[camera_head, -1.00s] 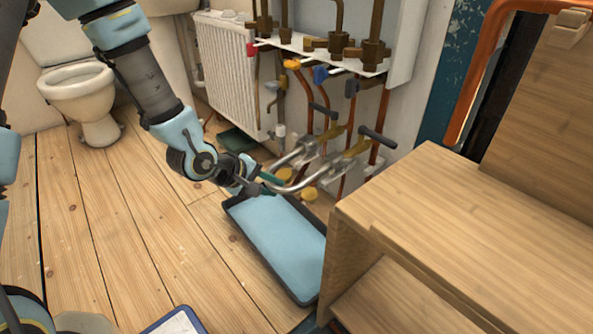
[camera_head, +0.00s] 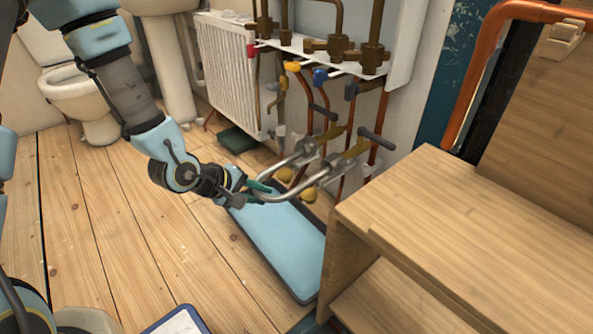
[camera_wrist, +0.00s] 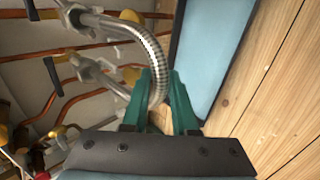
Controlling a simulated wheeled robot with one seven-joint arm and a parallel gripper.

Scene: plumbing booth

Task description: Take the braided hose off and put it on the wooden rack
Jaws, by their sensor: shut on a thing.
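The braided hose (camera_head: 312,182) is a silver U-shaped loop. Both its ends meet metal fittings at the valves (camera_head: 357,149) on the wall pipes; whether they are still joined I cannot tell. My gripper (camera_head: 262,191) is at the outer bend of the loop, its green fingers on it. In the wrist view the hose (camera_wrist: 146,45) curves down between the two fingers of my gripper (camera_wrist: 163,98), which are shut on it. The wooden rack (camera_head: 470,215) stands at the right, its top board clear.
A blue tray (camera_head: 280,250) lies on the floor below the hose. A white radiator (camera_head: 225,75) and copper pipes are behind. A blue-rimmed tray (camera_head: 178,322) is at the bottom edge. The plank floor at left is open.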

